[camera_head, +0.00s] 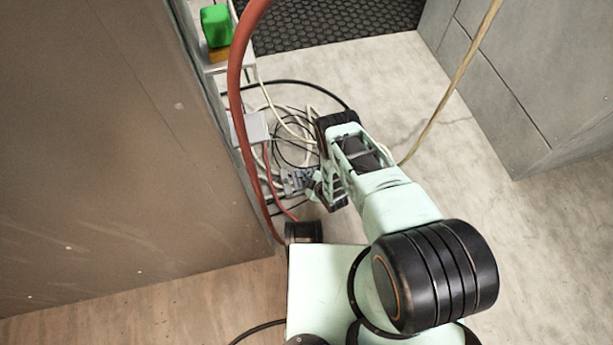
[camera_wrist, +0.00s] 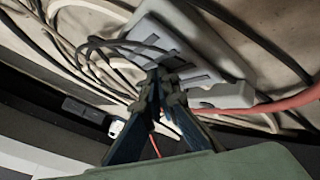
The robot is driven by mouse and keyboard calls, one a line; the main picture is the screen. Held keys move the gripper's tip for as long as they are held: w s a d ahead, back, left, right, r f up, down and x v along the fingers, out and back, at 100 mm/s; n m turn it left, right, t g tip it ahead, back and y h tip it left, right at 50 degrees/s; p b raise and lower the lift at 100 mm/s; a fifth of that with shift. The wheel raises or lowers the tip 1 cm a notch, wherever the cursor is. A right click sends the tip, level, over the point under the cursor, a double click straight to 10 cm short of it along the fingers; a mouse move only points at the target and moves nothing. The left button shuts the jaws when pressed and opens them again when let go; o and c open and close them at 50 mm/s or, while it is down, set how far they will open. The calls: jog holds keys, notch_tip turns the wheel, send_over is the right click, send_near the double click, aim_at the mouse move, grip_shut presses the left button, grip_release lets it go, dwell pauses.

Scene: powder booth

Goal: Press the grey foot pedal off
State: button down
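A grey device (camera_head: 296,180), which looks like the foot pedal, lies on the floor among loose cables, partly hidden by my gripper in the head view. In the wrist view, a pale grey body with darker grey parts (camera_wrist: 205,42) lies just beyond the fingertips and seems to be the same device. My gripper (camera_head: 314,186) reaches down low beside it. In the wrist view my gripper's fingers (camera_wrist: 166,78) converge and their tips look together, with nothing seen between them. The tips overlap the device's near edge; I cannot tell whether they touch it.
Coiled pale and black cables (camera_head: 285,118) surround the device. A thick red hose (camera_head: 236,85) hangs at the left beside a brown panel (camera_head: 100,140). A green button block (camera_head: 216,26) and a grey box (camera_head: 250,127) stand along it. Concrete floor (camera_head: 490,215) is clear at right.

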jog(key=shift+s+d, duration=0.1)
jog(key=shift+s, duration=0.1)
notch_tip(320, 180, up, 6)
jog(key=p, duration=0.5)
jog(key=shift+w, duration=0.1)
jog(key=shift+w, duration=0.1)
